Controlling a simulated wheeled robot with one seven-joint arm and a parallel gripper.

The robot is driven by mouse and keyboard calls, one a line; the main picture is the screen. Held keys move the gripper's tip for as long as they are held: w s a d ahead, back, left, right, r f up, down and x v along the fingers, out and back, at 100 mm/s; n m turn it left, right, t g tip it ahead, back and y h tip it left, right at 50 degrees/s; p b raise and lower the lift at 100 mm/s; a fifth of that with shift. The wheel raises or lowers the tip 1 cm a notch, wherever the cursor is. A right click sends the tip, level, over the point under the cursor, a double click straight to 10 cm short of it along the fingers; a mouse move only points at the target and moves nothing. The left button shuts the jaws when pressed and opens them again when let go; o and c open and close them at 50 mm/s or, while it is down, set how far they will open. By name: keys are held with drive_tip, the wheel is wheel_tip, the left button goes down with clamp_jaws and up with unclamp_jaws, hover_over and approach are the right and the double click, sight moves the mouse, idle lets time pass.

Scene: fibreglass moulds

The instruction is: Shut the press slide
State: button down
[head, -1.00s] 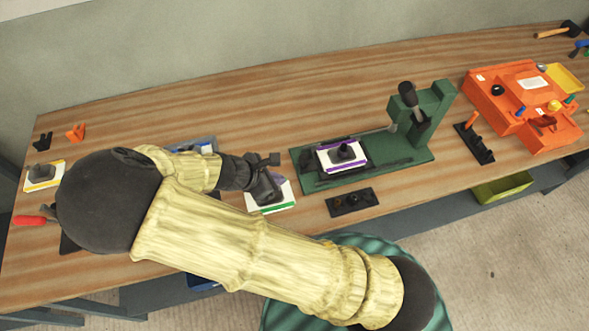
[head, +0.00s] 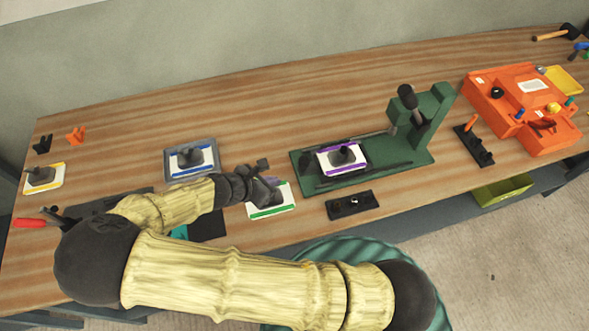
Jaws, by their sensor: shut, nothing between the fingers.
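The green press (head: 428,122) stands on the bench right of centre, with a dark lever at its upright. Its slide (head: 320,172) lies at the left part of the green base, out to the left of the upright. A white mould plate with purple edges and a dark knob (head: 343,155) sits on it. My gripper (head: 268,174) is shut and empty. In the picture it is left of the press, over the white plate with a green edge (head: 272,210), and apart from the slide. Whether it touches that plate I cannot tell.
A blue-edged plate on a grey tray (head: 178,174) is behind my arm. A black block (head: 352,204) lies in front of the press. A black rack (head: 474,148) and an orange case (head: 519,84) are to the right. The bench behind the press is clear.

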sight(302, 170)
drive_tip(key=p+x, duration=0.1)
drive_tip(key=x, duration=0.4)
drive_tip(key=shift+w+d+f, duration=0.2)
drive_tip(key=shift+d, duration=0.1)
drive_tip(key=shift+w+d+f+p, duration=0.2)
drive_tip(key=shift+w+d+p, duration=0.65)
drive_tip(key=shift+w+d, duration=0.65)
drive_tip(key=shift+d, duration=0.2)
